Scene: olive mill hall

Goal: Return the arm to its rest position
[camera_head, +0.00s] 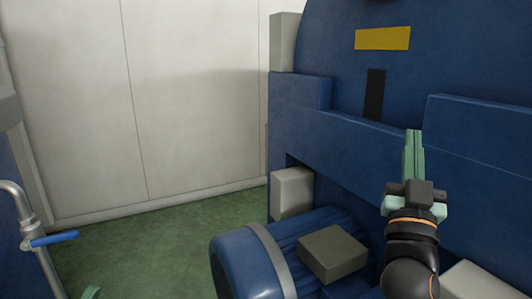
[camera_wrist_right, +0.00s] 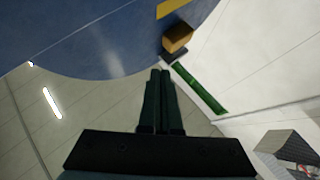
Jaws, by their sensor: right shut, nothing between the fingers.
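My right gripper (camera_head: 413,150) shows at the right of the head view, pointing up in front of the blue machine (camera_head: 350,125). Its green fingers are together with nothing between them. In the right wrist view the closed fingers (camera_wrist_right: 161,85) point up the picture, with the curved blue machine body (camera_wrist_right: 110,35) at the upper left. I cannot tell the exact gap between the gripper and the machine. My left gripper is not in view.
A blue ribbed motor (camera_head: 240,265) with a grey box (camera_head: 333,254) on it stands below and left of the right arm. A metal pipe with a blue-handled valve (camera_head: 50,239) is at the far left. Green floor (camera_head: 150,245) is open between them, before a pale wall (camera_head: 190,90).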

